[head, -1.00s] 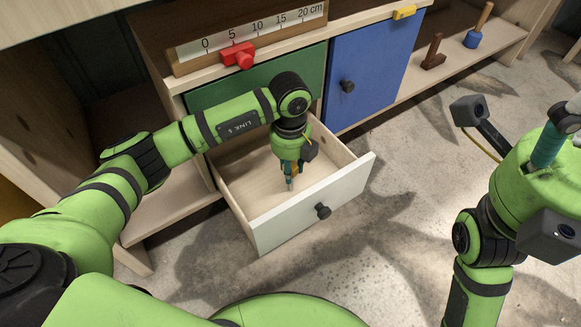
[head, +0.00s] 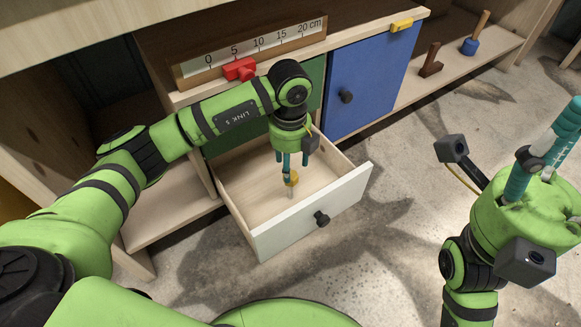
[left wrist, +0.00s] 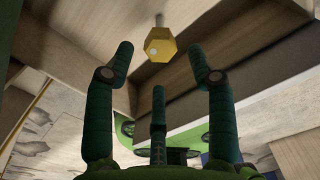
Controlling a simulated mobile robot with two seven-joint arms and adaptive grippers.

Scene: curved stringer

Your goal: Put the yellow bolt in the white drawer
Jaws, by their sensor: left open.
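The white drawer (head: 312,223) is pulled out and open at the lower middle of the head view. My left gripper (head: 291,168) points down over its inside, with its fingers spread. The yellow bolt (head: 292,179) is just below the fingertips, within the drawer's walls, its grey shank downward. In the left wrist view the bolt's yellow hexagonal head (left wrist: 160,45) shows beyond and between the parted fingers (left wrist: 160,72), touching none of them. I cannot tell whether the shank touches the drawer floor. My right gripper (head: 540,150) is at the right, away from the drawer.
Above the drawer are a green panel (head: 313,88) and a blue door (head: 368,80) with a dark knob. A ruler (head: 255,52) with a red slider (head: 239,69) is on the shelf top. A yellow block (head: 401,25) is at its right end.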

